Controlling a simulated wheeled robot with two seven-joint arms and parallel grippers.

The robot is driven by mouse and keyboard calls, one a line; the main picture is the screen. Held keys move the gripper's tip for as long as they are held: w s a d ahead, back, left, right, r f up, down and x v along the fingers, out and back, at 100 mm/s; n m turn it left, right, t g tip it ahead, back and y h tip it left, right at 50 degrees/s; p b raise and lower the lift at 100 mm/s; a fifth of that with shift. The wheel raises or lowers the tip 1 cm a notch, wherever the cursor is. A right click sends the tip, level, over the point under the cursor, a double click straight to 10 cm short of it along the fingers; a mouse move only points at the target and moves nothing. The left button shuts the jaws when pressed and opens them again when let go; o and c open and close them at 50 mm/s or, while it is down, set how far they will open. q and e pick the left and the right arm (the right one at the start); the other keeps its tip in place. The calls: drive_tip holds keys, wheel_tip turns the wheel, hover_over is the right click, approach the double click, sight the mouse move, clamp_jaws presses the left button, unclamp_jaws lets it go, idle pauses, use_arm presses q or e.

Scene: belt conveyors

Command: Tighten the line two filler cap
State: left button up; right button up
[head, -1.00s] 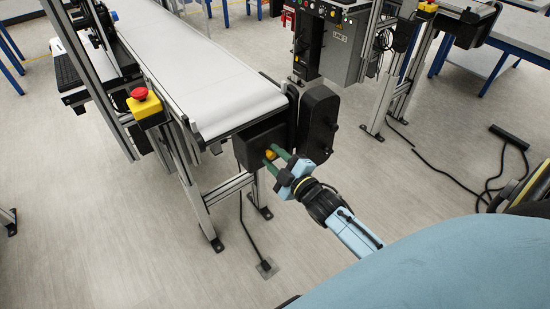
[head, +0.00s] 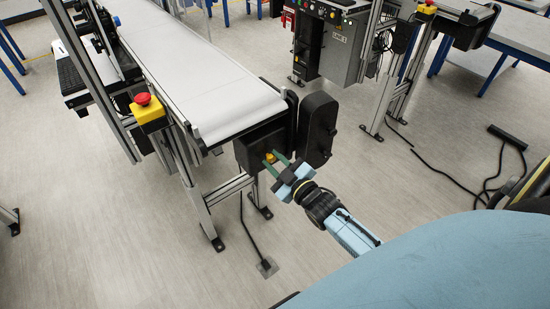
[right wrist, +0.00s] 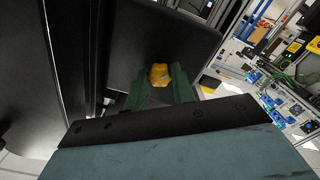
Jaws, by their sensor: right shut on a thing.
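The yellow filler cap (head: 270,157) sits on the front face of a black box (head: 248,148) at the near end of the belt conveyor. My right gripper (head: 275,161) has its green fingers around the cap and is shut on it. In the right wrist view the cap (right wrist: 160,75) shows between the tips of the green fingers, in front of the dark box face (right wrist: 185,40). The cap's thread and seat are hidden. My left gripper is not in view.
A red emergency button on a yellow housing (head: 148,108) is left of the belt (head: 215,85). A grey control cabinet (head: 343,45) stands behind. Cables lie on the floor at right.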

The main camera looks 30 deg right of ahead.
drive_tip(key=m+p, duration=0.1)
drive_tip(key=m, duration=0.2)
drive_tip(key=shift+m, duration=0.3)
drive_tip(key=m+p, duration=0.1)
drive_tip(key=m, duration=0.1)
drive_tip(key=shift+m, duration=0.4)
drive_tip(key=m, duration=0.3)
drive_tip(key=shift+m+p, duration=0.3)
drive_tip(key=shift+p, duration=0.1)
drive_tip(key=m, duration=0.3)
drive_tip(key=shift+m, duration=0.3)
drive_tip(key=m, duration=0.2)
drive_tip(key=shift+m, duration=0.4)
drive_tip(key=m+b, duration=0.1)
drive_tip(key=m, duration=0.2)
drive_tip(key=shift+m, duration=0.3)
drive_tip(key=m+b, duration=0.1)
drive_tip(key=m, duration=0.2)
drive_tip(key=shift+f+m, duration=0.1)
drive_tip(key=shift+m, duration=0.2)
use_arm(q)
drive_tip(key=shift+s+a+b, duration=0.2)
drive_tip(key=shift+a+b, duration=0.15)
drive_tip(key=shift+b, duration=0.3)
use_arm(e)
drive_tip(key=shift+m, duration=1.9)
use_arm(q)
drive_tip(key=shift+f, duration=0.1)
